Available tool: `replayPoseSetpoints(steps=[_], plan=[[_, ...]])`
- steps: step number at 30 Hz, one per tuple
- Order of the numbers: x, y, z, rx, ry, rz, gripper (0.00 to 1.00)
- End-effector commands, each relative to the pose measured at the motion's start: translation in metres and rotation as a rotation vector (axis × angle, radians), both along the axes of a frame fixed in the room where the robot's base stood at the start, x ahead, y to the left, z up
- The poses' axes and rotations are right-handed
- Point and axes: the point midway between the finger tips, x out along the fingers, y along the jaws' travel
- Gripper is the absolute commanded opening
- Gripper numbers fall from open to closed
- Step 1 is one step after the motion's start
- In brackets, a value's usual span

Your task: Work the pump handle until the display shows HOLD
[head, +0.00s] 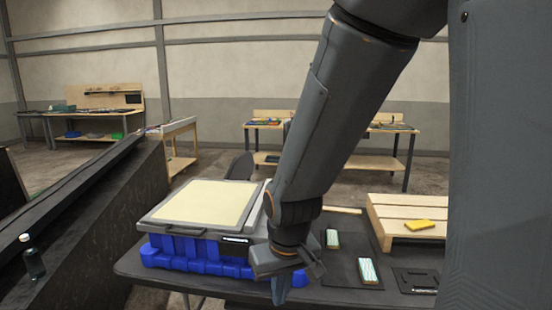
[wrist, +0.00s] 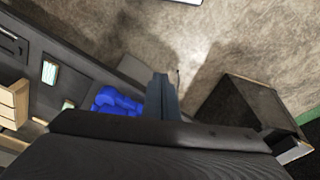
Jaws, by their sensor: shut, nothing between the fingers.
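My gripper (head: 281,290) points down at the front edge of the dark table. Its fingers are shut and hold nothing; they also show in the wrist view (wrist: 163,96). A small dark panel with a light strip (head: 236,240), which may be the display, sits on the front of a blue base, left of my gripper. Any text on it is too small to read. I cannot make out the pump handle for certain; my arm covers part of the table behind the gripper.
A grey-framed cream panel (head: 207,202) lies on the blue base (head: 186,250). Two pale-striped blocks (head: 333,239) (head: 368,271) and a wooden pallet (head: 408,217) with a yellow block (head: 426,225) stand to the right. A dark bottle (head: 32,258) stands on the sloped structure at left.

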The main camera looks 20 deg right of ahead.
Motion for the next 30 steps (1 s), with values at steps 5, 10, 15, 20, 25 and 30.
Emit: replayPoseSetpoints(steps=[5, 10, 15, 20, 25, 30], plan=[[0.005, 0.000, -0.053, 0.001, 0.036, 0.000, 0.00], [0.008, 0.001, -0.092, 0.001, 0.069, -0.001, 0.00], [0.008, 0.001, -0.104, 0.001, 0.083, -0.001, 0.00], [0.007, 0.001, -0.102, 0.001, 0.083, -0.001, 0.00], [0.007, 0.001, -0.102, 0.001, 0.083, -0.001, 0.00], [0.007, 0.001, -0.102, 0.001, 0.083, -0.001, 0.00]])
